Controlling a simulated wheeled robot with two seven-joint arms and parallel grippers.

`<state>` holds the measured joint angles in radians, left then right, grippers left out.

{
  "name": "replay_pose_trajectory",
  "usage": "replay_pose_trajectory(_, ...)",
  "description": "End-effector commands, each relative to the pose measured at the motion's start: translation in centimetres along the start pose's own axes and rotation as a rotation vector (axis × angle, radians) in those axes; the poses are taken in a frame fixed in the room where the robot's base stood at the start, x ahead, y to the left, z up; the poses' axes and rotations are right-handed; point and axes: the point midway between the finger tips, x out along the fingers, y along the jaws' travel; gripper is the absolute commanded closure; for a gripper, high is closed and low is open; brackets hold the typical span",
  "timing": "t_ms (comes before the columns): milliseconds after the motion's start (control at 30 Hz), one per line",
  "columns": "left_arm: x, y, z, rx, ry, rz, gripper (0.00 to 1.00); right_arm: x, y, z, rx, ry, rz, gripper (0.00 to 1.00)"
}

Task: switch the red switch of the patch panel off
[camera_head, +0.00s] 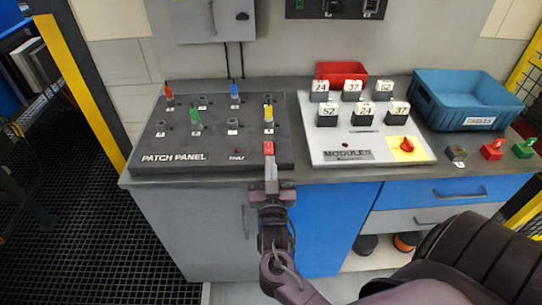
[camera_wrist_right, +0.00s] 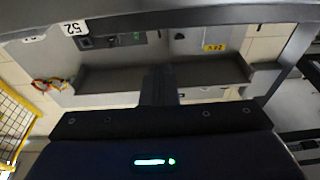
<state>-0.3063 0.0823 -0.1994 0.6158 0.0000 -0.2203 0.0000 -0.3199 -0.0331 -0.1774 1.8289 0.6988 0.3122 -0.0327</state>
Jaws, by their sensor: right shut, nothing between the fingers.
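The dark patch panel (camera_head: 183,146) lies on the left part of the counter, with the red switch (camera_head: 269,148) near its front right corner. My right gripper (camera_head: 271,172) is shut and empty, its fingertips right at the front of the red switch; I cannot tell whether they touch it. In the right wrist view the gripper (camera_wrist_right: 160,85) shows dark in the middle, and the switch cannot be made out. The switch's position is unclear. My left gripper is not in view.
The white modules board (camera_head: 325,137) with numbered blocks and a red knob (camera_head: 406,145) lies to the right. A blue cables bin (camera_head: 470,98) stands farther right.

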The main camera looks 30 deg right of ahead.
Motion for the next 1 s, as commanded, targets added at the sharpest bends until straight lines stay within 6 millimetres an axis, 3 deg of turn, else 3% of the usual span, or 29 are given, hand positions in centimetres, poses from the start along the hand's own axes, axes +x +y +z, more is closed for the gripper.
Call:
replay_pose_trajectory(100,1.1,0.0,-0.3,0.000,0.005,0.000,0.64,-2.4,0.1,0.9,0.000,-0.003,0.001,1.00)
replay_pose_trajectory(300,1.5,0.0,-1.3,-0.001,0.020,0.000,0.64,-4.4,0.0,1.2,0.000,0.000,0.000,1.00)
replay_pose_trajectory(1000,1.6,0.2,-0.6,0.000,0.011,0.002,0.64,-4.8,-0.2,1.7,-0.005,-0.010,-0.009,1.00)
